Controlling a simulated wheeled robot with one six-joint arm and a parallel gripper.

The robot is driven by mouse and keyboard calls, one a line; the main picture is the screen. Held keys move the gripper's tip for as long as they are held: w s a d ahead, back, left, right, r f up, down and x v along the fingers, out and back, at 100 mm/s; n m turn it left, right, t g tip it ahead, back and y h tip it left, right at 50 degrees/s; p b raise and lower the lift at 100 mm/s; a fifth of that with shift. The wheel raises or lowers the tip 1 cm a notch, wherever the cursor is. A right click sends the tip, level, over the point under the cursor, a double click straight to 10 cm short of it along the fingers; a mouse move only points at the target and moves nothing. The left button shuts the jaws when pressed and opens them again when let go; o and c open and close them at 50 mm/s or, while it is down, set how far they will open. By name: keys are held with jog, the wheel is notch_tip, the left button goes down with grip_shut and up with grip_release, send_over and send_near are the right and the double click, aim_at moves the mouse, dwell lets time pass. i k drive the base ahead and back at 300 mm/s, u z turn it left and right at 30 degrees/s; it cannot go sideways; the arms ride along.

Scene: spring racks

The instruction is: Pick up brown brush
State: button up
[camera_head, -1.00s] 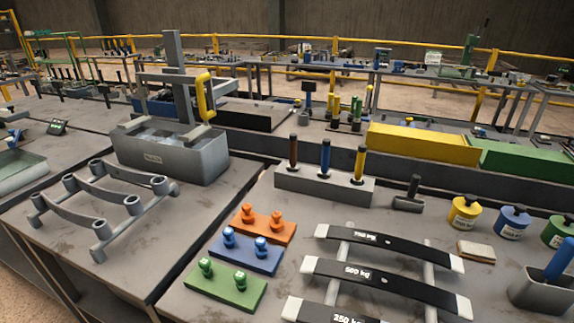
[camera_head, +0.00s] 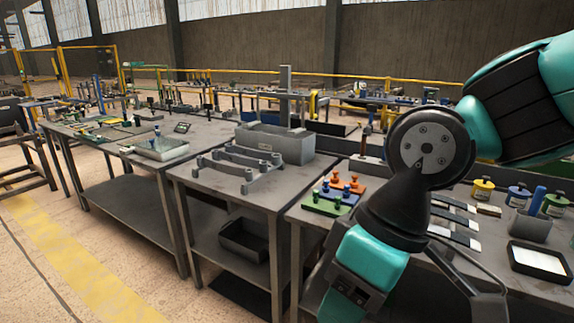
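A thin brown upright handle (camera_head: 365,138) shows just left of my arm's round joint, above the grey block (camera_head: 364,165) it stands in. It looks like the brown brush. The blue and yellow handles beside it are hidden behind my arm. My teal and black arm fills the right side, bending down in front of the right table. My gripper cannot be made out; the arm runs out of the bottom edge, apart from the brush.
Orange, blue and green peg plates (camera_head: 325,207) lie left of my arm. A grey tub (camera_head: 275,143) and a spring rack (camera_head: 238,172) are on the middle table. Yellow (camera_head: 483,189) and blue pots, a blue-handled cup and a white tray (camera_head: 540,261) stand right. Floor is free at left.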

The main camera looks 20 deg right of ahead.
aim_at(364, 135)
jog(key=u, duration=0.7)
jog(key=i, duration=1.5)
jog(key=z, duration=0.45)
jog(key=i, duration=0.55)
jog(key=z, duration=1.3)
jog(key=i, duration=0.55)
jog(key=z, duration=0.6)
